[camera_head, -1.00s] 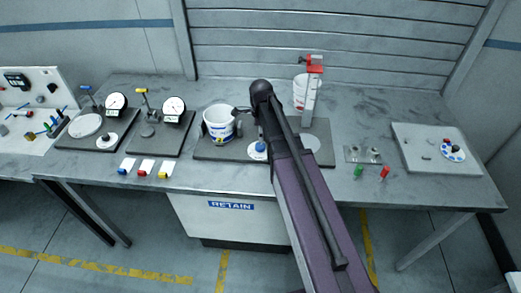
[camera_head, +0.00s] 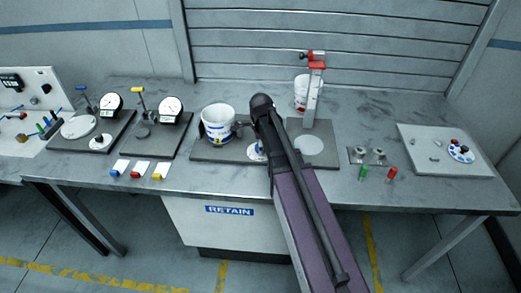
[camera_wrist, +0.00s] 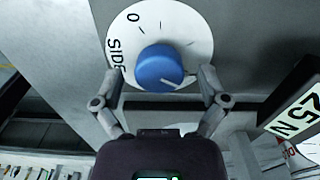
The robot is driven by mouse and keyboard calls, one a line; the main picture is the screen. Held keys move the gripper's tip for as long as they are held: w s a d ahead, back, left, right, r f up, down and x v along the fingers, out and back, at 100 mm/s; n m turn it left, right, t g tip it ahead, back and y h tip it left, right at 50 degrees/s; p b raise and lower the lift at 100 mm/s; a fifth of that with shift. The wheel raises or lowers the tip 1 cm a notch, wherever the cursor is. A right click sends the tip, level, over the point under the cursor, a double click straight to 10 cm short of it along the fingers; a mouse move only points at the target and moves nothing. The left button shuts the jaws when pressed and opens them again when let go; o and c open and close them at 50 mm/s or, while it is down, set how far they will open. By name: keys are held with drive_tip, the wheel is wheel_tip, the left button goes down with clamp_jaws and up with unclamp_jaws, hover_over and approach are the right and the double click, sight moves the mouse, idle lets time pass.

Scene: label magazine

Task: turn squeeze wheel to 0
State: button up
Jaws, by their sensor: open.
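The squeeze wheel is a blue round knob (camera_wrist: 158,68) on a white dial (camera_wrist: 205,40) in the wrist view. The dial bears a 0 at its upper left, the letters SIDE at its left and several tick marks. A pale pointer line on the knob points to the lower right, away from the 0. My gripper (camera_wrist: 160,84) is open, with one finger on each side of the knob; contact cannot be told. In the head view the wheel (camera_head: 257,151) is partly hidden behind my arm.
A white cup (camera_head: 218,122) stands left of the wheel on the same grey plate. A red-topped post (camera_head: 312,90) stands to the right. A black block marked 25 N (camera_wrist: 298,108) is close to the right finger in the wrist view.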

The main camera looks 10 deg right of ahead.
drive_tip(key=shift+f, duration=0.1)
idle(0.3)
drive_tip(key=c, duration=1.1)
drive_tip(key=shift+c, duration=0.2)
